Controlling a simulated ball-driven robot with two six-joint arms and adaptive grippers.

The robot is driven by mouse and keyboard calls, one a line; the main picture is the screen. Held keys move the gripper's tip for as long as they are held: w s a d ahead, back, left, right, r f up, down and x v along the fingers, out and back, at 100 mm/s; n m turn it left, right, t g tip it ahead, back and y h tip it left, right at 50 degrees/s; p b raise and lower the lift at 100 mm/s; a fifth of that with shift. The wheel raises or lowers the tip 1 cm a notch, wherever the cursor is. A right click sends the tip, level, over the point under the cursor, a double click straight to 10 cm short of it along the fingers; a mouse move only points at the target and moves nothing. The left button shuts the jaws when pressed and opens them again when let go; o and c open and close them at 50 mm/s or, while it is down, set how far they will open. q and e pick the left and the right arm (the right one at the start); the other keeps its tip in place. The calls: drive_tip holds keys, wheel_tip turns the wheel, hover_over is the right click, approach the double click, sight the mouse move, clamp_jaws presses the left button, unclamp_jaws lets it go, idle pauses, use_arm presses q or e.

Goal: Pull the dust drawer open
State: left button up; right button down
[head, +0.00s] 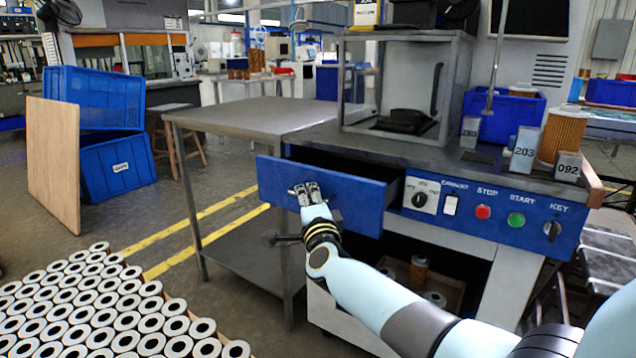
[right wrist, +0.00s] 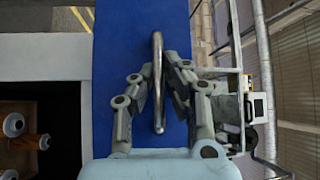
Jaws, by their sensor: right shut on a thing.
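The dust drawer has a blue front panel (head: 351,198) and stands partly out from the cabinet, its dark inside showing behind the panel's top edge. My right gripper (head: 305,190) is at the panel's left half. In the right wrist view my right gripper (right wrist: 156,88) has its fingers on both sides of the metal bar handle (right wrist: 158,45) and is shut on it. The blue drawer front also fills the middle of that view (right wrist: 120,35). In the head view the gripper mostly hides the handle. My left gripper is not in view.
The control panel (head: 483,212) with knobs and buttons is right of the drawer. A steel table (head: 240,115) stands left of it. White-topped cartridges (head: 85,310) fill the lower left. Blue crates (head: 115,165) stand behind them. Open floor lies between cartridges and table.

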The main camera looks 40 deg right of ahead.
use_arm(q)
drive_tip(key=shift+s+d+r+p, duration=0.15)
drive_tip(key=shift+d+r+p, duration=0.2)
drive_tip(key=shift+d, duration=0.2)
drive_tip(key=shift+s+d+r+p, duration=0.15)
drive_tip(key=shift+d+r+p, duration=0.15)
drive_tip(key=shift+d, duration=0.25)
use_arm(e)
drive_tip(key=s+a, duration=0.4)
drive_tip(key=a, duration=0.4)
drive_tip(key=shift+a+f, duration=0.35)
drive_tip(key=c, duration=1.5)
unclamp_jaws()
drive_tip(key=shift+w, duration=0.1)
drive_tip(key=shift+o, duration=0.6)
drive_tip(key=shift+r, duration=0.15)
drive_tip(key=v, duration=0.7)
